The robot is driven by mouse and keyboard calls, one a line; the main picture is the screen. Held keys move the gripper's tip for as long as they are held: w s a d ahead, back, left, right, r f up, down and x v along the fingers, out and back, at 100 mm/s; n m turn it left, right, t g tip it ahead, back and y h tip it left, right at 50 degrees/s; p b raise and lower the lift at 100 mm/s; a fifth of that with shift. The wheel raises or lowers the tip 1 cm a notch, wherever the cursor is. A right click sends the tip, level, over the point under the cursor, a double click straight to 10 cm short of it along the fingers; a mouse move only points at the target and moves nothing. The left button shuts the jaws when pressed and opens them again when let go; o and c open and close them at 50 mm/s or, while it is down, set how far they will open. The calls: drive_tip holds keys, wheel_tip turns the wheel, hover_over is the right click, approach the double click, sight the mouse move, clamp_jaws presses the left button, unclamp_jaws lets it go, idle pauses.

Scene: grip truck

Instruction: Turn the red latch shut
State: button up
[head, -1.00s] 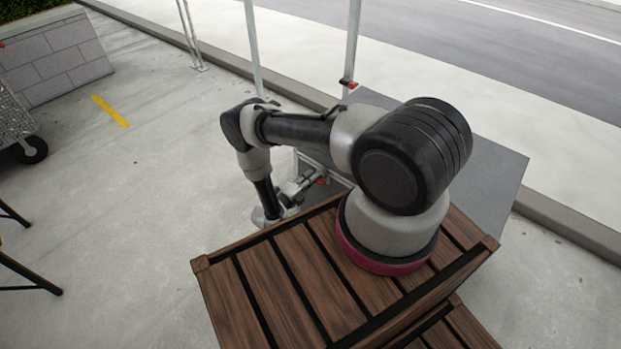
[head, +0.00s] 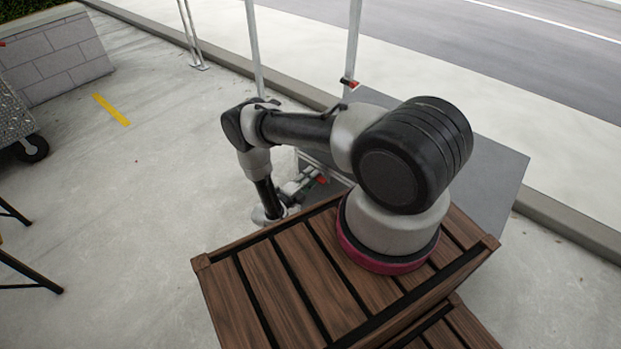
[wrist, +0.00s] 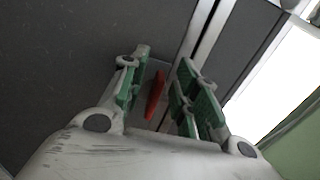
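The red latch (wrist: 155,94) shows in the wrist view as a narrow, tilted red bar between the two green-padded fingers. My gripper (wrist: 165,60) is open around it. A gap shows between the latch and the right finger; the latch is closer to the left finger, and I cannot tell whether they touch. In the head view my gripper (head: 303,186) is low beyond the wooden deck, beside a small red part (head: 322,180) at the grey box's near side. The latch's mount is mostly hidden.
Another small red part (head: 348,83) sits on an upright metal post. A grey flat surface (head: 490,180) lies right of my arm. Brown wooden slats (head: 300,285) are below it. Open concrete (head: 130,210) lies to the left, with a wheeled cart (head: 22,125) at the edge.

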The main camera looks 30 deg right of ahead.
drive_tip(key=v, duration=1.2)
idle(0.3)
